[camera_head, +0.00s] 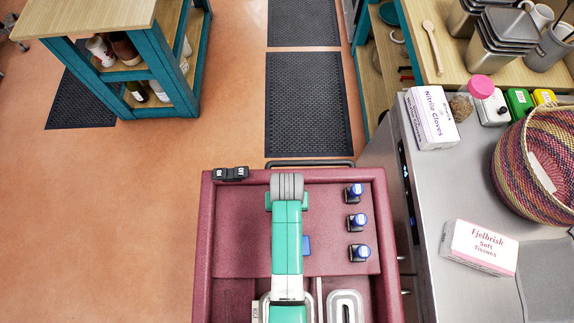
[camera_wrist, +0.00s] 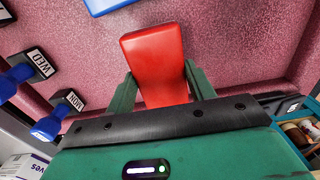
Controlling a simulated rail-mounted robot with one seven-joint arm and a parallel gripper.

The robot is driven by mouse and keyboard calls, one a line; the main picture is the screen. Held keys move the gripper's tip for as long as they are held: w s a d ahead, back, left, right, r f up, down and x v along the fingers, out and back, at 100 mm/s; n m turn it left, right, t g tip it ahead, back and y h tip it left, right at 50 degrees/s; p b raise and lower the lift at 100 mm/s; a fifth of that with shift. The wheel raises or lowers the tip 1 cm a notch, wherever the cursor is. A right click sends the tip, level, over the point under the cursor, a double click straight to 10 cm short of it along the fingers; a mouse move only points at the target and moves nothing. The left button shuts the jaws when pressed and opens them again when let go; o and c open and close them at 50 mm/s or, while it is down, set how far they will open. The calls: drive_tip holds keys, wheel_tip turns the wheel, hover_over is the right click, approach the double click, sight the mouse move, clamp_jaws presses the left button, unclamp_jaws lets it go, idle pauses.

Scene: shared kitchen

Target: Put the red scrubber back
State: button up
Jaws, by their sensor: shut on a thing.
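The red scrubber (camera_wrist: 153,50) is a red block in the wrist view. My gripper (camera_wrist: 159,72) is shut on it, with one green finger on each side. The scrubber is above the maroon surface of a tray-like top (camera_head: 235,255); I cannot tell whether it touches it. In the head view my arm hides the scrubber and the gripper. A blue item (camera_head: 306,245) lies on the maroon top just right of my arm, and a blue edge (camera_wrist: 105,4) shows at the top of the wrist view.
The maroon top's left part is clear.

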drive_tip(key=shift+w+f, duration=0.15)
drive_tip(key=shift+w, duration=0.65)
drive_tip(key=shift+w+f, duration=0.15)
drive_tip(key=shift+f, duration=0.75)
drive_tip(key=shift+w+f, duration=0.15)
drive_tip(key=shift+f, duration=0.7)
drive_tip(key=shift+f+b, duration=0.1)
drive_tip(key=shift+b, duration=0.25)
drive_tip(key=o, duration=1.6)
drive_tip(key=shift+c, duration=0.2)
wheel_tip(320, 180, up, 12)
drive_tip(key=shift+r+p, duration=0.15)
drive_tip(key=shift+p, duration=0.75)
